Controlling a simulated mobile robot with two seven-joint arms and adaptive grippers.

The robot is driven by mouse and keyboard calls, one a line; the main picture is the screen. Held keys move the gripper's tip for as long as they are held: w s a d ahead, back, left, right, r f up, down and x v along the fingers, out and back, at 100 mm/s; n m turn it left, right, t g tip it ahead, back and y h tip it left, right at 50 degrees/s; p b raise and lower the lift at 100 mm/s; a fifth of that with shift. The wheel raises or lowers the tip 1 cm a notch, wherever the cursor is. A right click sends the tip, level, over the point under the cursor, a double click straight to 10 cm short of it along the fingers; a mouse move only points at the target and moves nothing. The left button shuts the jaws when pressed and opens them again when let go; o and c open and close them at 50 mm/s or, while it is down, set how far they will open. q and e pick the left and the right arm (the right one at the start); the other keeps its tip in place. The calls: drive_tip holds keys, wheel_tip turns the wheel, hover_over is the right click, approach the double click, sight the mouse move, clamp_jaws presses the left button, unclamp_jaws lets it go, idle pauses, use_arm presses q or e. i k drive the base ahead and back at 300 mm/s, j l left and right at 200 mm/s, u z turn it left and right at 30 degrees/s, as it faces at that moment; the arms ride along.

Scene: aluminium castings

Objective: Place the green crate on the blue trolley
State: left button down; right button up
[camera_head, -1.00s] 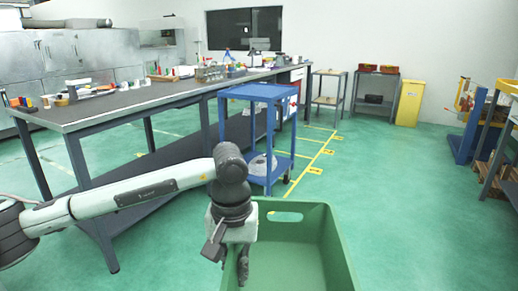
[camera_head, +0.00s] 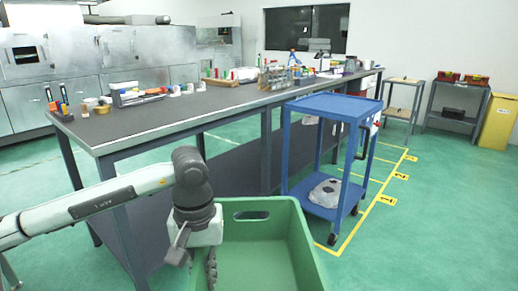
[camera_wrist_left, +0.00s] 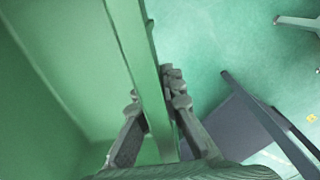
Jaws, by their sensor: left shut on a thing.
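The green crate (camera_head: 262,238) is at the bottom middle of the head view, empty as far as I can see, its near end cut off by the frame. My left gripper (camera_head: 212,262) is shut on the crate's left wall. In the left wrist view my gripper fingers (camera_wrist_left: 152,110) lie on both sides of the crate's wall (camera_wrist_left: 138,45). The blue trolley (camera_head: 335,106) stands ahead, right of the crate and apart from it. Its top shelf is bare. A grey casting (camera_head: 325,192) lies on its lower shelf. My right gripper is not in view.
A long grey workbench (camera_head: 150,122) with tools and small items stands left of and behind the trolley. Yellow floor lines (camera_head: 372,215) run beside the trolley. Small tables (camera_head: 403,108) and a yellow bin (camera_head: 497,122) stand at the back right. Green floor at right is clear.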

sight(336, 105)
drive_tip(key=i+j+z, duration=0.2)
drive_tip(key=i+z, duration=0.25)
drive_tip(key=i, duration=0.2)
drive_tip(key=i+j+z, duration=0.45)
drive_tip(key=i, duration=0.15)
drive_tip(key=i+j+z, duration=0.45)
drive_tip(key=i+j, duration=0.05)
drive_tip(key=j, duration=0.05)
